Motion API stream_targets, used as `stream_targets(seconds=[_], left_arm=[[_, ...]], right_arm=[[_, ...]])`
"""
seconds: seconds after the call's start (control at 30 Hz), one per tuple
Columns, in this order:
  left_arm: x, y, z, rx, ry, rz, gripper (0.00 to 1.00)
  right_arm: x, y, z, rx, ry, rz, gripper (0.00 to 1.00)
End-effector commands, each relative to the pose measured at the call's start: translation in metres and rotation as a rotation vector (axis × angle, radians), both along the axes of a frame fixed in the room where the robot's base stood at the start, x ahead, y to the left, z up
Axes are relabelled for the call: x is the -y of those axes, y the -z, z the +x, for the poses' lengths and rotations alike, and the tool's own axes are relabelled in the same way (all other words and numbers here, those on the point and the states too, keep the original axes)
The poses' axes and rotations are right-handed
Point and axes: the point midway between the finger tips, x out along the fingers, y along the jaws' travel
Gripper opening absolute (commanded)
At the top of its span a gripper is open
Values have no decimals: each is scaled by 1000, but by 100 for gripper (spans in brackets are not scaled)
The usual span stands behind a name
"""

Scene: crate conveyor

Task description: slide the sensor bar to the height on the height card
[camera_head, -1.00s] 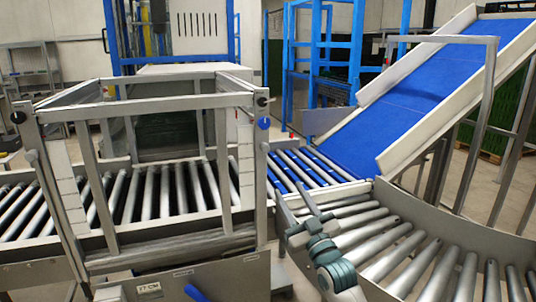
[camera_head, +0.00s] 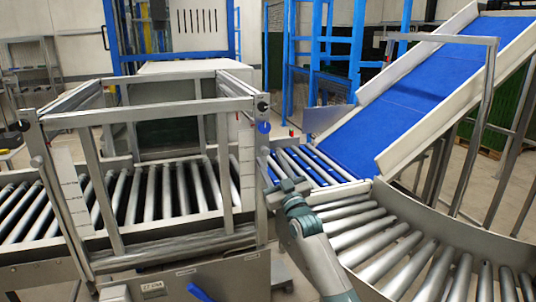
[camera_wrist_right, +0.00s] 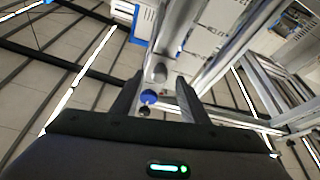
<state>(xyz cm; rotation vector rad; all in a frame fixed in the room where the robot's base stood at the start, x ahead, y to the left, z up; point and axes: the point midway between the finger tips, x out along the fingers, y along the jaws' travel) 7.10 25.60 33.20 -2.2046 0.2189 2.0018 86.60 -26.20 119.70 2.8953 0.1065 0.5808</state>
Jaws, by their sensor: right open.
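A grey crossbar (camera_head: 150,114), apparently the sensor bar, spans the front of the metal frame high up, with black knobs at its ends. A blue knob (camera_head: 263,127) sits just below its right end, by the right post; it also shows in the right wrist view (camera_wrist_right: 148,97). The height card (camera_head: 152,287) is on the lower front panel; its small print seems to read 27 CM. My right gripper (camera_head: 274,168) is below the blue knob. In the wrist view its fingers (camera_wrist_right: 160,84) are open, with the blue knob appearing between them, not visibly gripped. My left gripper is out of view.
Pale scale strips (camera_head: 70,182) run along the posts. A roller conveyor (camera_head: 150,190) passes through the frame. A curved roller section (camera_head: 400,250) and blue belt ramp (camera_head: 410,105) lie to the right. A blue handle (camera_head: 198,292) sticks out near the card.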

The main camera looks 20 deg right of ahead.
Motion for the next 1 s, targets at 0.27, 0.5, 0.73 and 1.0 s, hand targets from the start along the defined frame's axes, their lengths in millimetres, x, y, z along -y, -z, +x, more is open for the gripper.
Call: stream_targets(seconds=[0.27,0.5,0.73,1.0], left_arm=[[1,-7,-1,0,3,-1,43],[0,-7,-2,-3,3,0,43],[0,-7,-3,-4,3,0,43],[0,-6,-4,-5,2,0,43]], right_arm=[[-3,-9,22,-1,0,0,40],[-3,-10,25,0,0,0,40],[-3,-10,25,0,0,0,21],[-3,-8,25,0,0,0,0]])
